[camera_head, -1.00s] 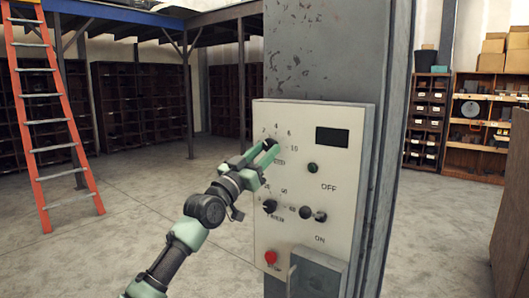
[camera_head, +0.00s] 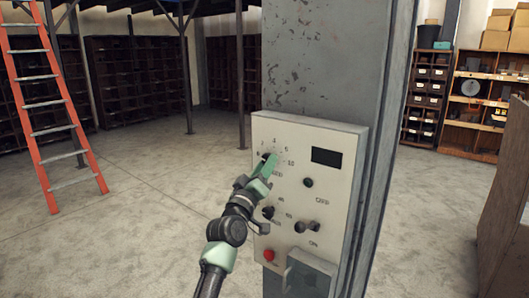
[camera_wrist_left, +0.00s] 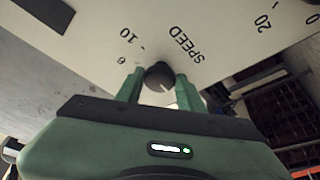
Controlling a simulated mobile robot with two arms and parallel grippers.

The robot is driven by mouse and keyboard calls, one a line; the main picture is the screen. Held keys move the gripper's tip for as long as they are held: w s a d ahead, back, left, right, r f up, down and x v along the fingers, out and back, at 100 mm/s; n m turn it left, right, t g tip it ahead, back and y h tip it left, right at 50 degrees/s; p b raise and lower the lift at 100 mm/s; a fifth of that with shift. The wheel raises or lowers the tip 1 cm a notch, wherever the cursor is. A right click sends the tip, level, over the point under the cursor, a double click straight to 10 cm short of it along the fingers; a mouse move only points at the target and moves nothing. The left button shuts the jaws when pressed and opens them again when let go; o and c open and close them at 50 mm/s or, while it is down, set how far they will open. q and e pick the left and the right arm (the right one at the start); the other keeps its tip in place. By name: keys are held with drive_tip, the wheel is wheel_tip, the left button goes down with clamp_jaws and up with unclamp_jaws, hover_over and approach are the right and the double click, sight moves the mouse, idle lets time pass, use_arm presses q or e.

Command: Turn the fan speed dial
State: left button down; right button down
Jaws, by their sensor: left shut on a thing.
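The black round fan speed dial (camera_head: 265,157) is at the upper left of the light control panel (camera_head: 340,193), with numbers around it. My left gripper (camera_head: 269,164) reaches it from below and covers most of it in the head view. The left gripper (camera_wrist_left: 160,88) is shut on the dial. A light notch line shows on the dial. My right gripper is not in view.
The panel also carries a dark display (camera_head: 326,157), a dark green button (camera_head: 308,182), a lower black dial (camera_head: 268,212), an ON/OFF switch (camera_head: 306,227) and a red button (camera_head: 268,255). An orange ladder (camera_head: 60,105) stands at left on open floor.

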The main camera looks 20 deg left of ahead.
use_arm(q)
drive_tip(key=shift+d+n+y+p, duration=0.1)
drive_tip(key=shift+n+y+p, duration=0.3)
drive_tip(key=shift+n+p, duration=0.6)
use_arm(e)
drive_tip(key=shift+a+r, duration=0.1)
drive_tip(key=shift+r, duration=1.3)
use_arm(q)
drive_tip(key=c, duration=0.9)
unclamp_jaws()
drive_tip(key=b+v, duration=0.2)
drive_tip(key=v, duration=0.5)
drive_tip(key=shift+s+b, duration=0.4)
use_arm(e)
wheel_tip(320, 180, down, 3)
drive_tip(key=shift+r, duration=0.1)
use_arm(q)
drive_tip(key=shift+f, duration=0.1)
